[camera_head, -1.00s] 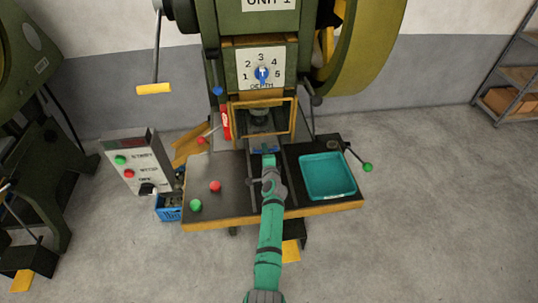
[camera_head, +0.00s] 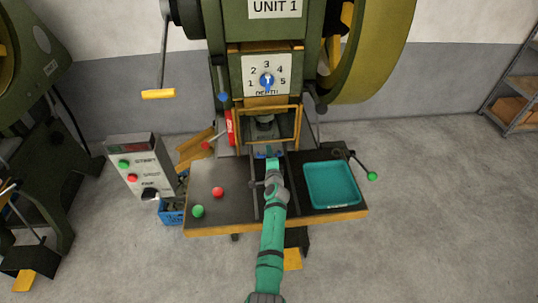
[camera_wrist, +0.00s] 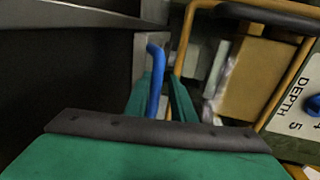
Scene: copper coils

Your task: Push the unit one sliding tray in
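The unit one press (camera_head: 266,70) stands in the middle of the head view. A small blue part, seemingly the sliding tray's (camera_head: 262,154), shows low in its yellow-framed opening, between two rails on the table. My gripper (camera_head: 273,162) reaches over the table to that blue part and hides some of it. In the wrist view, a bent blue handle (camera_wrist: 154,75) stands between the two green fingers of my gripper (camera_wrist: 163,85). The fingers look closed about the handle, with little gap on either side. The tray's body is mostly hidden by the arm and the frame.
A teal tray (camera_head: 331,185) lies on the table (camera_head: 232,182) to the right. Red (camera_head: 218,192) and green (camera_head: 197,211) buttons are to the left. A control box (camera_head: 141,166) stands left of the table. A lever (camera_head: 371,176) sticks out on the right.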

